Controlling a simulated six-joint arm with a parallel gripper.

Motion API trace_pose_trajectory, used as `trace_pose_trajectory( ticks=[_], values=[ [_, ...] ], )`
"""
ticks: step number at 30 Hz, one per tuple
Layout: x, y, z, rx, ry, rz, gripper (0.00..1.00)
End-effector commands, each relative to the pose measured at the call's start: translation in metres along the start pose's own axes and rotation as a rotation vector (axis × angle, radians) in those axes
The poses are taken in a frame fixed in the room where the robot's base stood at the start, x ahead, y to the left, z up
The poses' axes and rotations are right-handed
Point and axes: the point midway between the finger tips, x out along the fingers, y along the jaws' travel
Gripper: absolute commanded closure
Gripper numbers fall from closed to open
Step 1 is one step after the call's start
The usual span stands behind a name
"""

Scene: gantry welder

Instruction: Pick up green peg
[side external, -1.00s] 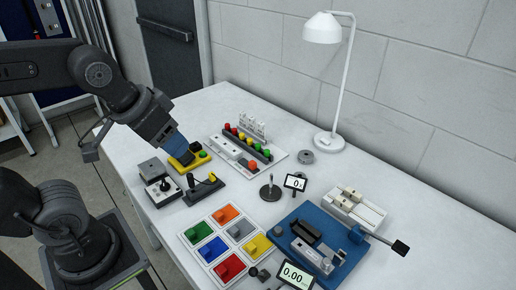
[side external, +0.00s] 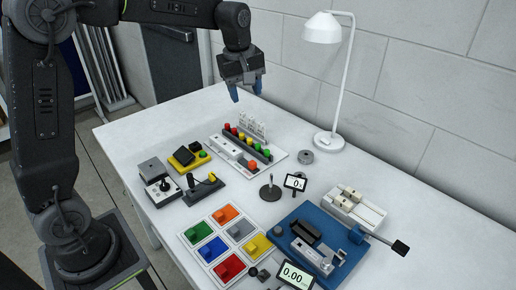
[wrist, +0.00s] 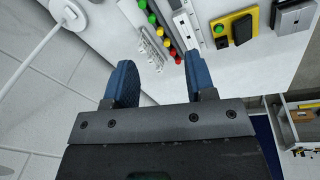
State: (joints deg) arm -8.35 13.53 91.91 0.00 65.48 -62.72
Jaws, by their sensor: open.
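The peg board (side external: 278,157) is a white plate with a row of coloured pegs in red, yellow and green. A green peg (side external: 266,154) stands near the row's right end in the side view. In the wrist view, two green pegs show near the top edge, one of them a green peg (wrist: 152,19) beside a yellow one. My gripper (side external: 246,92) is open and empty, its blue fingers pointing down, well above and behind the peg board. In the wrist view the fingers (wrist: 160,62) are apart, with the red end of the row showing between and beyond them.
A white lamp (side external: 327,80) stands behind the board to the right. A yellow box with a green button (side external: 203,154) and a joystick box (side external: 162,190) lie left of it. Coloured trays (side external: 228,215) and a blue fixture (side external: 290,215) are in front. The table's back left is clear.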

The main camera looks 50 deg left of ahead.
Motion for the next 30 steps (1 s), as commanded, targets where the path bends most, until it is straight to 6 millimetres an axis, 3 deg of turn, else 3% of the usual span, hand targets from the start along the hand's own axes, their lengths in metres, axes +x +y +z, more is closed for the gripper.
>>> trace_pose_trajectory(
  ticks=[1,6,12,17,24,30],
  values=[
    [0.019,0.013,-0.014,-0.092,-0.012,-0.03,0.5],
    [0.068,0.042,-0.048,-0.373,-0.028,-0.103,0.5],
    [0.104,0.055,-0.068,-0.56,-0.03,-0.151,0.5],
    [0.12,0.055,-0.07,-0.595,-0.03,-0.162,0.5],
    [0.164,0.047,-0.066,-0.593,-0.03,-0.164,0.5],
    [0.19,0.044,-0.064,-0.592,-0.029,-0.16,0.5]
  ],
)
